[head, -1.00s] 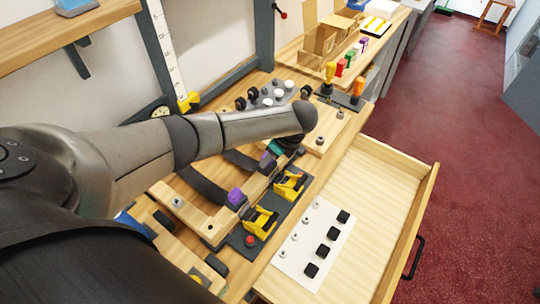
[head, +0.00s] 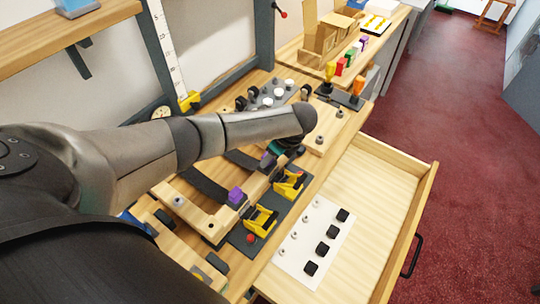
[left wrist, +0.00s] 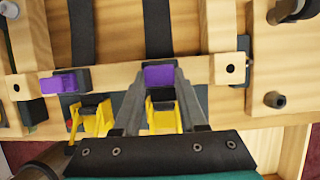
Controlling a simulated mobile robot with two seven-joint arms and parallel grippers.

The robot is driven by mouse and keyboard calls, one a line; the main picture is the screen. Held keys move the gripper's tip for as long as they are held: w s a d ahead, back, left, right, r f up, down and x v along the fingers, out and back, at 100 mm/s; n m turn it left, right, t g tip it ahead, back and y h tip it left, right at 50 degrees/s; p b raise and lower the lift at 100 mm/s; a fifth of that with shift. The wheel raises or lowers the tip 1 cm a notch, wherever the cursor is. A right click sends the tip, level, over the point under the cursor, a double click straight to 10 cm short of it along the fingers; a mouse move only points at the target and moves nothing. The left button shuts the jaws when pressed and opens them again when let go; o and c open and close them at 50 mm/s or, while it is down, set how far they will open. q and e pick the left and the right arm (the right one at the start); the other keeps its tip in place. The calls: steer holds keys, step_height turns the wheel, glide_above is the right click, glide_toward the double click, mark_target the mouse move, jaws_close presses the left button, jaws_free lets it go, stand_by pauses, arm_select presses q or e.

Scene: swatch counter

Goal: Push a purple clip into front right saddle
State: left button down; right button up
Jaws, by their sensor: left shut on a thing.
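A purple clip (left wrist: 159,76) is between the fingertips of my left gripper (left wrist: 160,88), which is shut on it, at the front rail (left wrist: 112,74) of a wooden frame. The fingers hide its underside, so I cannot tell whether it is fully seated in the saddle there. In the head view this clip (head: 267,160) shows only partly beside my left gripper (head: 271,161). A second purple clip (head: 236,195) sits in a dark saddle on the same rail, nearer the lower left; it also shows in the left wrist view (left wrist: 62,84). My right gripper is not in view.
Two yellow clamps (head: 261,221) (head: 290,184) stand on a dark plate just in front of the rail. Dark straps (left wrist: 157,30) cross the frame. A grey board with knobs (head: 268,98) lies behind.

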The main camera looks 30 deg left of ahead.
arm_select(q)
steer(key=shift+f, duration=0.3)
steer(key=shift+c, duration=0.3)
jaws_free()
stand_by(0.4)
steer(key=shift+r, duration=0.1)
step_height(320, 180, up, 6)
steer(key=p, duration=0.6)
stand_by(0.4)
